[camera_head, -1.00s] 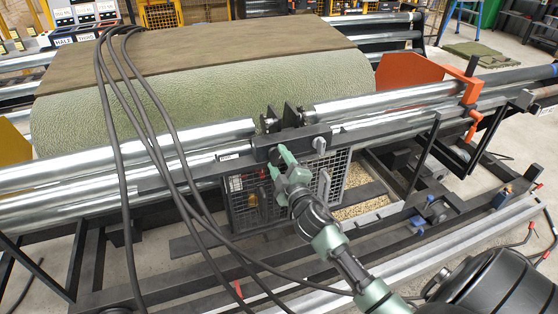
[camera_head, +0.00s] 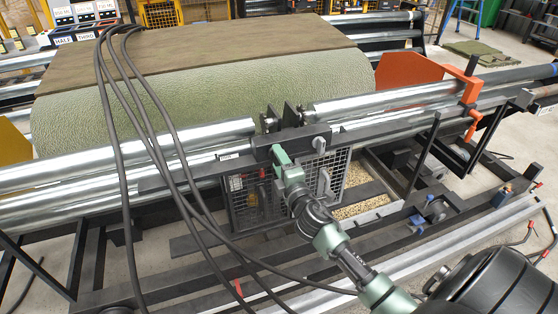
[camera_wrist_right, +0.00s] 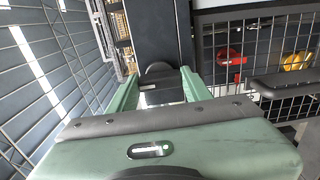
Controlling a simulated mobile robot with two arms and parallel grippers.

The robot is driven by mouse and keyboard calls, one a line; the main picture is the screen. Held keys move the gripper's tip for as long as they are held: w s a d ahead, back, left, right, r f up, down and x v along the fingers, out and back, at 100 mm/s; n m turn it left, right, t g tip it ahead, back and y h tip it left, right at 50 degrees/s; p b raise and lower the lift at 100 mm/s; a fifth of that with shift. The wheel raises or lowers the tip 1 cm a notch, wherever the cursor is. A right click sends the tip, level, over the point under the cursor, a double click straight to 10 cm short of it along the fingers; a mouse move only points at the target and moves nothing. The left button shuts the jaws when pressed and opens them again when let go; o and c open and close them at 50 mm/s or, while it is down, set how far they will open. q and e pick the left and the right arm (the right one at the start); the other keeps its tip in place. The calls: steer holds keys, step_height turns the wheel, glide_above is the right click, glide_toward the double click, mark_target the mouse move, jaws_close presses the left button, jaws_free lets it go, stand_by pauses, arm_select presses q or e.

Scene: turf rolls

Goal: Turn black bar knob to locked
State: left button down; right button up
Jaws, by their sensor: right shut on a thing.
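My right gripper (camera_head: 281,156) is at a dark horizontal bar (camera_head: 262,148) above the mesh guard. In the right wrist view its two green fingers (camera_wrist_right: 159,86) are closed on a dark, rounded piece (camera_wrist_right: 157,70), which appears to be the black bar knob. In the head view the gripper hides the knob. I cannot read the knob's angle or any locked mark. My left gripper is not in view.
A mesh guard (camera_head: 240,203) with a grey handle (camera_head: 323,182) hangs below the bar. Silver rollers (camera_head: 385,101) and a green turf roll (camera_head: 220,98) lie behind. Black cables (camera_head: 126,180) run down at the left. An orange bracket (camera_head: 470,90) stands at the right.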

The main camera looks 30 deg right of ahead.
steer(key=o, duration=1.4)
steer(key=shift+c, duration=0.2)
steer(key=b+v, duration=0.1)
steer(key=v, duration=0.6)
steer(key=shift+s+b, duration=0.35)
steer(key=shift+b, duration=0.05)
steer(key=shift+a, duration=0.1)
